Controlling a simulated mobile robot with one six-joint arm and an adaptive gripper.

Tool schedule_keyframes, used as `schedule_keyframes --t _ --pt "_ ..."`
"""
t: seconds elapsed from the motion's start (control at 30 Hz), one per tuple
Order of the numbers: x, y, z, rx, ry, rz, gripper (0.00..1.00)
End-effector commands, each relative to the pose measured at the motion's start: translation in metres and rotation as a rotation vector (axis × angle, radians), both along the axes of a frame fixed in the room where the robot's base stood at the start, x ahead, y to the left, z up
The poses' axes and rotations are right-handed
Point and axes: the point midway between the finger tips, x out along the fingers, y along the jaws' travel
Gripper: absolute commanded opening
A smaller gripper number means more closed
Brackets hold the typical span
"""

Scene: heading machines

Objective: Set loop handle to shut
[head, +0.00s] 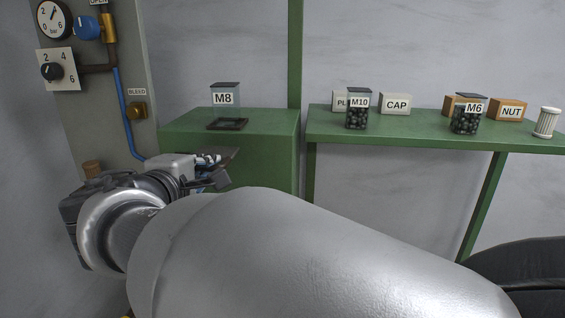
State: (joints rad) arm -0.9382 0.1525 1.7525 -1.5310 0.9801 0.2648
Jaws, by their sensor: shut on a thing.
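My gripper (224,169) is at the middle left, in front of the green cabinet. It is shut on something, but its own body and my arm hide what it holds. A little blue shows between its parts. I cannot make out a loop handle for certain. On the grey panel (112,60) at the left, a brass fitting (109,28) sits below an "OPEN" label (98,2) at the top edge. The part above that label is out of view. My gripper is well below and right of this fitting.
The panel also carries a gauge (53,18), a blue knob (87,27), a numbered dial (52,71), a blue hose (124,108) and a brass "BLEED" fitting (137,110). An M8 jar (224,99) stands on the green cabinet (262,140). Labelled containers stand on the green shelf (400,139).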

Motion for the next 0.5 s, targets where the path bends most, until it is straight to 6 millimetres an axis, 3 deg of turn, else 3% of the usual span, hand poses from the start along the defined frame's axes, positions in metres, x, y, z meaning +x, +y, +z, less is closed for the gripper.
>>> schedule_keyframes --t 0.5 --pt "0.0029 -0.0003 -0.0010 0.001 0.001 -0.001 0.00"
